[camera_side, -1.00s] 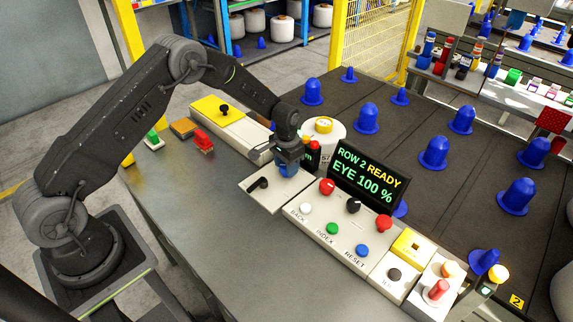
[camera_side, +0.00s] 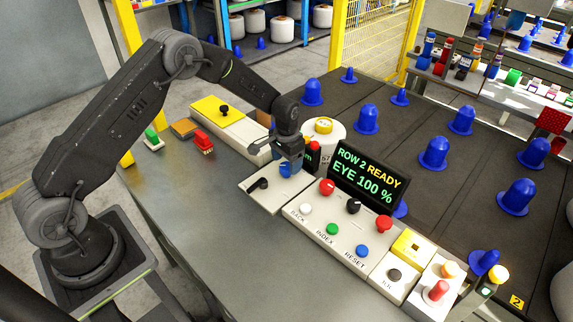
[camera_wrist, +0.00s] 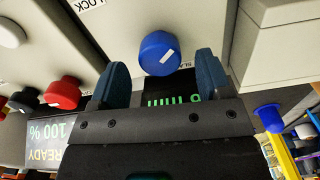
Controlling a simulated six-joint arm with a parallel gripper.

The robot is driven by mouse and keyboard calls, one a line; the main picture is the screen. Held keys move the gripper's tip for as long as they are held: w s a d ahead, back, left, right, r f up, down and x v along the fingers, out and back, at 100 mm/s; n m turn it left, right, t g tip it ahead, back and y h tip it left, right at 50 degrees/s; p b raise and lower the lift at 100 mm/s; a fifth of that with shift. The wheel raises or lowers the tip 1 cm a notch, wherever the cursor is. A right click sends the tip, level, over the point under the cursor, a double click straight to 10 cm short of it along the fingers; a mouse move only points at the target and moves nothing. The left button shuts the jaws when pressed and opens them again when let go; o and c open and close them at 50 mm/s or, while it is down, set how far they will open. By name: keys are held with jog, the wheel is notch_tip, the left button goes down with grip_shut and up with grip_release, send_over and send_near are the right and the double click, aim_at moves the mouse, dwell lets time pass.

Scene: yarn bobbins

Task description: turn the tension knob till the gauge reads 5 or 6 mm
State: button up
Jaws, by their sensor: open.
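The blue tension knob (camera_wrist: 160,53), with a white index mark on its face, sits on the pale panel in the wrist view. In the side view the knob (camera_side: 285,170) shows just under my gripper. My gripper (camera_wrist: 159,68) is open, with one finger on each side of the knob and clear gaps between. In the side view my gripper (camera_side: 290,162) is over the knob's panel. The dark gauge (camera_wrist: 172,98) shows green characters upside down; my gripper partly hides it, so I cannot surely read its value.
A black selector (camera_side: 259,184) is left of the knob. A red knob (camera_side: 327,187), a black knob (camera_side: 353,206) and several push buttons are to the right. The display (camera_side: 362,176) reads ROW 2 READY, EYE 100 %. The bench front (camera_side: 215,230) is clear.

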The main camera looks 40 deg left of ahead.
notch_tip(320, 180, up, 12)
dwell(0.3)
notch_tip(320, 180, up, 11)
jog(key=t, duration=0.1)
send_over(286, 166)
jog(key=s+d, duration=0.2)
jog(key=s, duration=0.4)
jog(key=s+d+r+t, duration=0.1)
jog(key=s+r+t, duration=0.1)
jog(key=s+r, duration=0.55)
jog(key=s+d+n+t, duration=0.1)
jog(key=s+d+t, duration=0.1)
jog(key=s, duration=1.6)
jog(key=shift+s+r+t, duration=0.15)
jog(key=shift+s+t, duration=0.1)
jog(key=shift+t, duration=0.05)
